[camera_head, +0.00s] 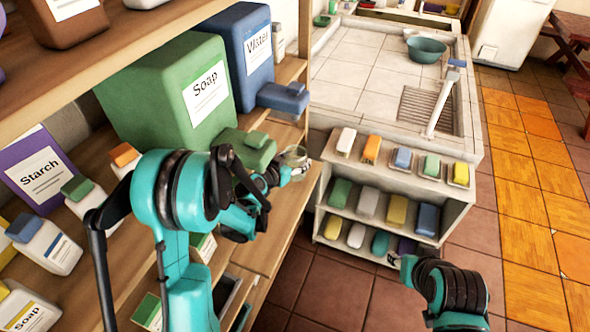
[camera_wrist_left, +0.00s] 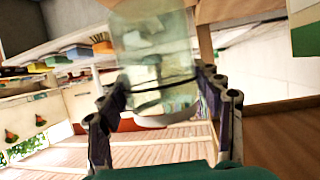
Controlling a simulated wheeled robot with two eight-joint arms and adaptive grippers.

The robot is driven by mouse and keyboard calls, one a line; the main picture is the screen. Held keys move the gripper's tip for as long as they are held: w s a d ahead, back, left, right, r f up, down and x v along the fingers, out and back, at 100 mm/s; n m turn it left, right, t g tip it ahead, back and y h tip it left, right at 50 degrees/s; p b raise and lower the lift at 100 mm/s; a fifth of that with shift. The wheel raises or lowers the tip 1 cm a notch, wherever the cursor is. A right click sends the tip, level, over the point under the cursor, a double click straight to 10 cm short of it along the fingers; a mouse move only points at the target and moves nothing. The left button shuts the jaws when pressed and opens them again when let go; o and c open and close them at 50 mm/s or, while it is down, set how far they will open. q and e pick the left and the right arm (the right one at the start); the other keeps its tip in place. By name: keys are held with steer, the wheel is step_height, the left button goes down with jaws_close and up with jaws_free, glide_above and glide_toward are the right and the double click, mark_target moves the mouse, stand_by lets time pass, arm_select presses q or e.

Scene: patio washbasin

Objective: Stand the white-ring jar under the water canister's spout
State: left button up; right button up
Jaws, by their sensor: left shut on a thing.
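The blue water canister (camera_head: 238,50) stands on the wooden shelf at the top, and its blue spout (camera_head: 283,97) juts out to the right. My left gripper (camera_head: 283,174) is shut on a clear glass jar (camera_head: 294,155) near the shelf's front edge. In the head view the jar appears below the water spout and just right of the green soap spout. In the left wrist view the jar (camera_wrist_left: 155,50) stands between the two fingers (camera_wrist_left: 160,105). My right gripper (camera_head: 394,260) shows only in part, low beside the basin unit.
The green soap canister (camera_head: 165,90) stands beside the water canister. A starch box (camera_head: 40,165) and small bottles fill the left shelf. The tiled floor (camera_head: 340,295) is clear.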

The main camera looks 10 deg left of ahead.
arm_select(q)
step_height(320, 180, down, 4)
steer(key=shift+r+b, duration=0.1)
steer(key=shift+b, duration=0.7)
steer(key=shift+r, duration=0.1)
steer(key=o, duration=1.3)
steer(key=shift+c, duration=0.2)
